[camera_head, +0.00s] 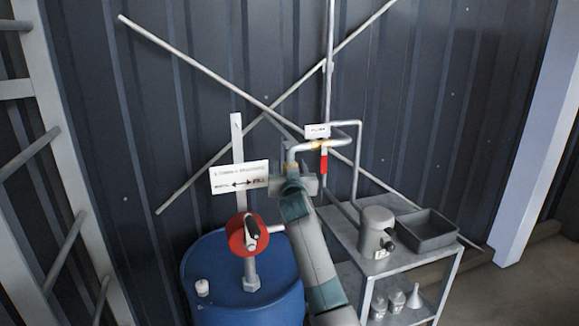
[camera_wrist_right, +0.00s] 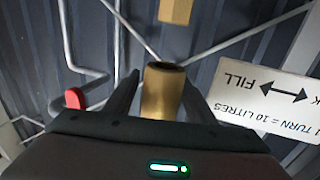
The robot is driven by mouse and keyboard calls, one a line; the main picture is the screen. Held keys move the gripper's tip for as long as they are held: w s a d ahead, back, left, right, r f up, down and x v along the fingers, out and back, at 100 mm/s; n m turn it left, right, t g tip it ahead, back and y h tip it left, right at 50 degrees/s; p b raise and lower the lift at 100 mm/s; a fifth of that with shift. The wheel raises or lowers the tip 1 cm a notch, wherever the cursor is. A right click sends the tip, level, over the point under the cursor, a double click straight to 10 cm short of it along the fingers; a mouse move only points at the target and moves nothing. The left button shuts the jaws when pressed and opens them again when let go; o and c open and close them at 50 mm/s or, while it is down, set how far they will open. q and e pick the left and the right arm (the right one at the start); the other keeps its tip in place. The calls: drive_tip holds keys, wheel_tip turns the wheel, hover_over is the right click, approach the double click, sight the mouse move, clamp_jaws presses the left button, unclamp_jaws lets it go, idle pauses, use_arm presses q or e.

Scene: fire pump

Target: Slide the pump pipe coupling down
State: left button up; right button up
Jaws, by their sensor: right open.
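The brass pump pipe coupling (camera_wrist_right: 162,92) is a hollow cylinder between the two fingers of my right gripper (camera_wrist_right: 160,86) in the right wrist view. The fingers are open, one on each side of it; I cannot tell whether either touches it. A second brass piece (camera_wrist_right: 175,10) lies in line beyond its open end, with a gap between them. In the head view my right gripper (camera_head: 292,178) is at the pipe above the blue drum, and my arm hides most of the coupling. My left gripper is out of view.
A sign (camera_head: 240,177) and a red pump (camera_head: 248,235) stand left of my arm, over a blue drum (camera_head: 212,262). A red handle (camera_head: 324,163) hangs on the pipework at right. A metal table (camera_head: 345,236) holds a grey jug (camera_head: 377,230) and a tray (camera_head: 428,238).

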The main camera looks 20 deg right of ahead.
clamp_jaws()
wheel_tip(320, 180, down, 6)
drive_tip(key=b, duration=0.4)
drive_tip(key=shift+r, duration=0.2)
drive_tip(key=shift+f, duration=0.1)
unclamp_jaws()
drive_tip(key=shift+s, duration=0.15)
